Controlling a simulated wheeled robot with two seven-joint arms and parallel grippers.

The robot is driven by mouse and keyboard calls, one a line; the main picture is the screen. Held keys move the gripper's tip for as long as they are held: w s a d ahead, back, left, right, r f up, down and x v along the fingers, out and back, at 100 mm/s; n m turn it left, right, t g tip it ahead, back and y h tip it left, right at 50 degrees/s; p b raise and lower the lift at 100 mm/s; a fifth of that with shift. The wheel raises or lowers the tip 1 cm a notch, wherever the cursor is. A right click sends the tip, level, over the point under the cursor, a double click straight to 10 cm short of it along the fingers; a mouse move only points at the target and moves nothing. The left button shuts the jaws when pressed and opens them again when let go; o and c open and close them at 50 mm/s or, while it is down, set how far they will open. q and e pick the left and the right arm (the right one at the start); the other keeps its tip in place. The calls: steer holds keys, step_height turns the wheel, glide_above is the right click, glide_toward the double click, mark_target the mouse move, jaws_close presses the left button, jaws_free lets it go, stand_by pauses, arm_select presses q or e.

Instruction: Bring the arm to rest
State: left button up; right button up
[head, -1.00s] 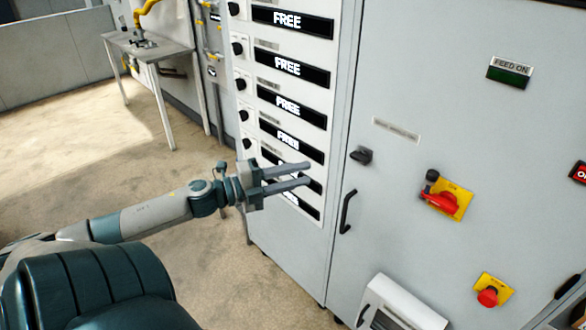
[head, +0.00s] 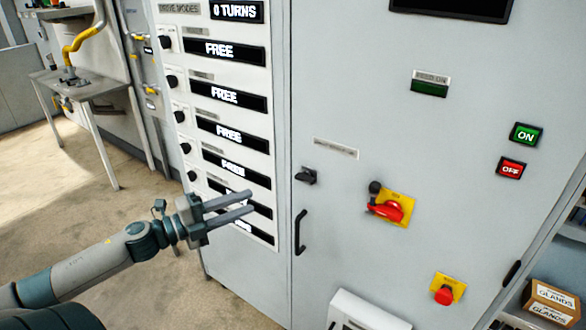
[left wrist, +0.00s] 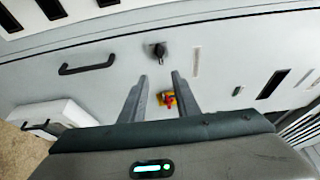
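My left gripper (head: 234,207) is open and empty. Its two parallel fingers stand apart and point right, in front of the lower display rows of the grey cabinet (head: 345,108). In the left wrist view the gripper (left wrist: 158,90) also shows with a clear gap between its fingers, and the red and yellow switch appears beyond that gap. I cannot tell how far the fingertips are from the cabinet face. My right gripper is in neither view.
The cabinet carries a black knob (head: 306,176), a door handle (head: 300,232), a red rotary switch (head: 388,209) and a red stop button (head: 444,295). Displays reading FREE line its left panel. A table (head: 90,88) stands back left, with bare floor before it. A cardboard box (head: 550,301) sits lower right.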

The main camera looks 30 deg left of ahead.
arm_select(q)
steer(key=s+a+f+n+g+y+b, duration=0.1)
steer(key=s+a+f+n+y, duration=0.2)
steer(key=f, duration=0.8)
steer(key=s+a+f+n+g+y, duration=0.1)
steer(key=a+f+n+y, duration=0.35)
steer(key=f, duration=0.65)
steer(key=s+a+f+n+g+y+b, duration=0.15)
steer(key=a+f+n, duration=0.3)
steer(key=f, duration=0.65)
steer(key=s+d+f+n+g, duration=0.2)
steer(key=s+f, duration=0.4)
steer(key=f, duration=0.5)
steer(key=s+d+f+n+g, duration=0.25)
steer(key=s+f, duration=0.45)
steer(key=f, duration=0.5)
steer(key=s+d+f+n+g+b, duration=0.1)
steer(key=s+d+f+n+g, duration=0.1)
steer(key=s+d+f, duration=0.9)
steer(key=s+d+f+n+g+h, duration=0.1)
steer(key=s+d+f+g, duration=0.4)
steer(key=s+d+f, duration=0.6)
steer(key=s+d+n, duration=0.1)
steer(key=s+d, duration=0.3)
steer(key=d, duration=0.2)
steer(key=shift+s+h+b, duration=0.3)
steer(key=shift+b, duration=0.05)
steer(key=shift+w, duration=0.1)
